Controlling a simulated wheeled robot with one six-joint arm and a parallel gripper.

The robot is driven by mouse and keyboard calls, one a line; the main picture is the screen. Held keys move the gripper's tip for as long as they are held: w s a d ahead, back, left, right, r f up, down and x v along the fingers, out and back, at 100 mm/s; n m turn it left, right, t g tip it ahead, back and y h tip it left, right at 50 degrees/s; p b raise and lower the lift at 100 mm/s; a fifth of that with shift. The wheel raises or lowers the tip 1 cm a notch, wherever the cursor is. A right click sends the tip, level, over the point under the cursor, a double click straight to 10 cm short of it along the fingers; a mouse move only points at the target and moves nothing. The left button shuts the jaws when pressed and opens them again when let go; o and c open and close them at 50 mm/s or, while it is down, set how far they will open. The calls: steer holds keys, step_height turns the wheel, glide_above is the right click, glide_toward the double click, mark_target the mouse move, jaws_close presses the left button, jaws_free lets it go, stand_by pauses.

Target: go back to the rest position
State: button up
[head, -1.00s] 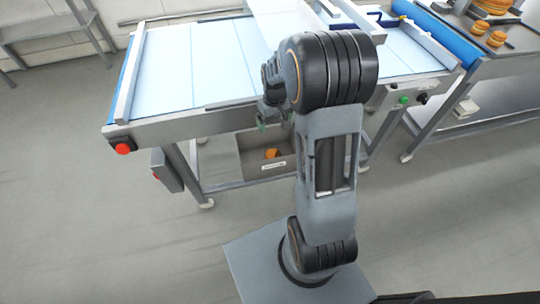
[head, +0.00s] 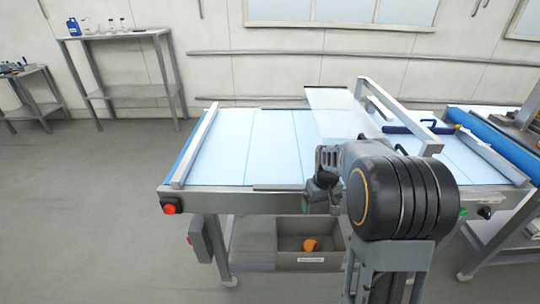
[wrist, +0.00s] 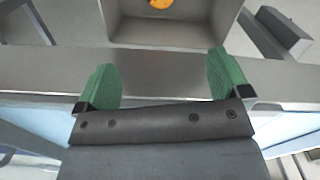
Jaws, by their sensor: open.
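My gripper (wrist: 165,85) shows in the wrist view with its two green fingertips wide apart and nothing between them. In the head view my wrist is in front of the near edge of the conveyor table, and my own arm hides most of the gripper. The conveyor table (head: 225,150) has a pale blue-white belt and a metal frame. Below it, a grey bin (head: 290,262) holds an orange round item (head: 311,245). The item also shows at the top of the wrist view (wrist: 160,3), beyond the fingertips.
A red button (head: 170,209) sits on the table's front left corner. A clear guard (head: 335,115) and a metal frame (head: 400,115) stand over the belt. A second table with a blue roller (head: 500,145) is at the right. The floor at left is clear.

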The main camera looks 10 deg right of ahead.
steer(key=s+a+r+t+p, duration=0.1)
steer(key=s+a+r, duration=0.4)
steer(key=s, duration=0.3)
steer(key=s+a+r+t+p, duration=0.1)
steer(key=s+a+r+t, duration=0.1)
steer(key=s+a+r, duration=0.2)
steer(key=s, duration=0.3)
steer(key=shift+s+a+r+t, duration=0.3)
steer(key=shift+s+a+r, duration=0.05)
steer(key=shift+a+r, duration=0.05)
steer(key=shift+m, duration=0.3)
steer(key=shift+c, duration=0.3)
stand_by(0.5)
